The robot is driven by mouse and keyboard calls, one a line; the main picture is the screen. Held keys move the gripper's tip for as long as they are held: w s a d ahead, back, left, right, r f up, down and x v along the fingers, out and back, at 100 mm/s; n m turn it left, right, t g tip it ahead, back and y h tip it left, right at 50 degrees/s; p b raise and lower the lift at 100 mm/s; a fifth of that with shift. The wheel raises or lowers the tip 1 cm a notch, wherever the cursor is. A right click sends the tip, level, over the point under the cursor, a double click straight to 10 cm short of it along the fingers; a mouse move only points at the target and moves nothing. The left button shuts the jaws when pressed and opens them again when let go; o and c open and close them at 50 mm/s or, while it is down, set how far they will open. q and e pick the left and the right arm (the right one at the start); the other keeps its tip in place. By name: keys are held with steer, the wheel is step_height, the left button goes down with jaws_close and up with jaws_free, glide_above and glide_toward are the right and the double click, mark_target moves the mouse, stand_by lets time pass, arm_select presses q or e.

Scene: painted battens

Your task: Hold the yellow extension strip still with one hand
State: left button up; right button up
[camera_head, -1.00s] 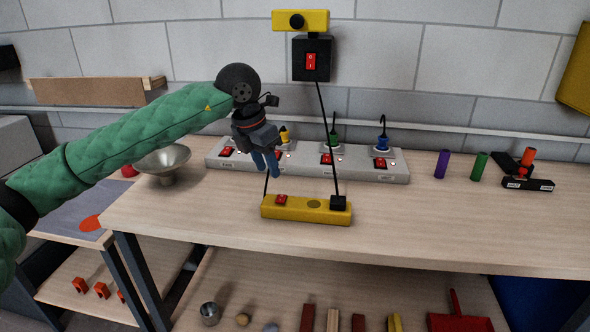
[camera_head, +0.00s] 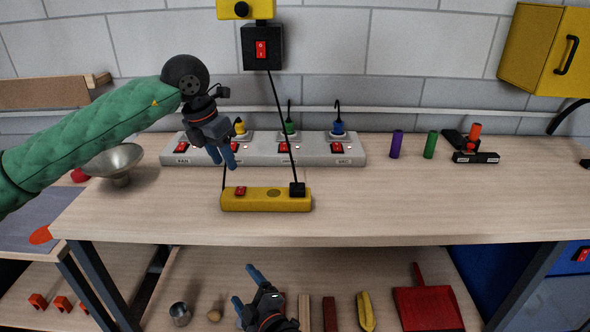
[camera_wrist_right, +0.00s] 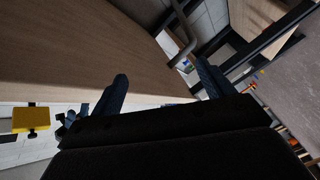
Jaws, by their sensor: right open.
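The yellow extension strip (camera_head: 258,202) lies on the workbench in front of the grey power strip. It has a red switch at its left end, a round socket in the middle and a black plug (camera_head: 297,189) at its right end. My left gripper (camera_head: 223,163) hangs above and left of the yellow strip, apart from it, fingers pointing down; its finger gap is unclear. My right gripper (camera_head: 243,283) is low in the head view, in front of the bench edge and below the strip. Its fingers are apart and empty, also in the right wrist view (camera_wrist_right: 162,70).
The grey power strip (camera_head: 262,158) holds several coloured plugs and red switches. Cords rise from the yellow strip, one to a black wall switch box (camera_head: 263,47). A metal bowl (camera_head: 118,165) stands left. Purple (camera_head: 396,144) and green (camera_head: 430,145) cylinders stand right. The bench front is clear.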

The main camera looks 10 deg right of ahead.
steer(key=s+a+r+n+g+y, duration=0.1)
steer(key=a+r+n+g+y, duration=0.2)
steer(key=a+r+n+y, duration=0.45)
steer(key=s+a+r+n+g+y, duration=0.2)
steer(key=r+n+y, duration=0.3)
steer(key=r+n, duration=0.6)
steer(key=s+a+n+g+y, duration=0.25)
steer(key=n+g, duration=0.45)
steer(key=n, duration=0.6)
steer(key=n+g+h, duration=0.4)
steer(key=h, duration=1.8)
glide_toward(295, 186)
steer(key=f, duration=0.1)
steer(key=a+f, duration=0.1)
steer(key=f, duration=0.3)
steer(key=shift+s+a+f, duration=0.1)
steer(key=shift+s+a, duration=0.15)
steer(key=shift+s, duration=0.05)
steer(key=shift+w+d+h, duration=0.15)
steer(key=shift+d+h, duration=0.25)
steer(key=shift+d, duration=0.05)
steer(key=shift+f, duration=3.85)
